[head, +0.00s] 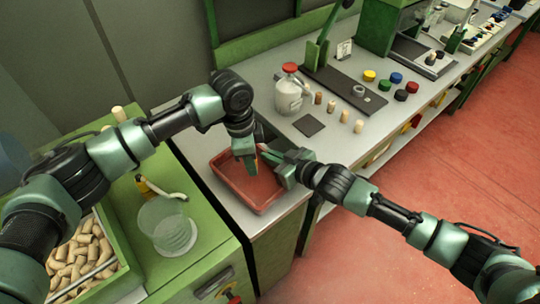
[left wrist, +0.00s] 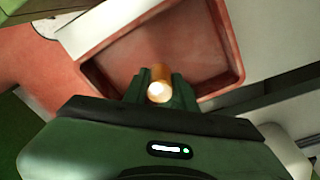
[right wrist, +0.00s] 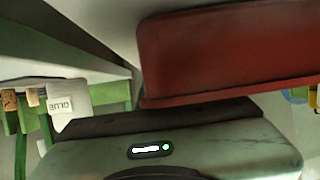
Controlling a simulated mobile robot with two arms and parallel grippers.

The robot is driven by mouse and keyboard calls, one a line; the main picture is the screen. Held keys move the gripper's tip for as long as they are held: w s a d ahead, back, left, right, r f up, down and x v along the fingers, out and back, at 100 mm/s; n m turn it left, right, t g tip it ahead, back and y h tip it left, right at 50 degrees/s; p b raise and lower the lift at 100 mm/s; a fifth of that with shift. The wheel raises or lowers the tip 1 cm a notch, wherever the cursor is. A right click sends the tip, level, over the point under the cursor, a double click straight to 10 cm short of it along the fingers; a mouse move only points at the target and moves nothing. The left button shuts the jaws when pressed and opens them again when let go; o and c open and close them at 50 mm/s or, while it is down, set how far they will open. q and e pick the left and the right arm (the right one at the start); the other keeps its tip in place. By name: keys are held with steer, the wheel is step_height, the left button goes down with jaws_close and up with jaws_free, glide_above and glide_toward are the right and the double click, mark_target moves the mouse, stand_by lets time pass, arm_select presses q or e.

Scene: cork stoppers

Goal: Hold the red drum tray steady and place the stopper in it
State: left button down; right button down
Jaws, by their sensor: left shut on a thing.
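The red drum tray (head: 228,180) is a shallow rectangular tray at the near end of the grey bench; its floor and rim also show in the left wrist view (left wrist: 205,88). My left gripper (head: 248,168) is over the tray, shut on a tan cork stopper (left wrist: 160,82), whose lit end faces the wrist camera. My right gripper (head: 268,157) is at the tray's right edge. In the right wrist view the tray's red wall (right wrist: 230,55) stands close in front of that gripper and its fingers are hidden, so I cannot tell whether they grip the rim.
Coloured caps lie farther right. A crate of corks (head: 110,265) and a clear round container (head: 165,226) are at the left.

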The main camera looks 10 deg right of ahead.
arm_select(q)
steer(key=shift+f, duration=0.85)
steer(key=c, duration=1.1)
jaws_free()
steer(key=shift+o, duration=0.2)
steer(key=shift+r, duration=0.1)
step_height(320, 180, up, 12)
steer(key=a, duration=0.1)
steer(key=shift+a, duration=0.2)
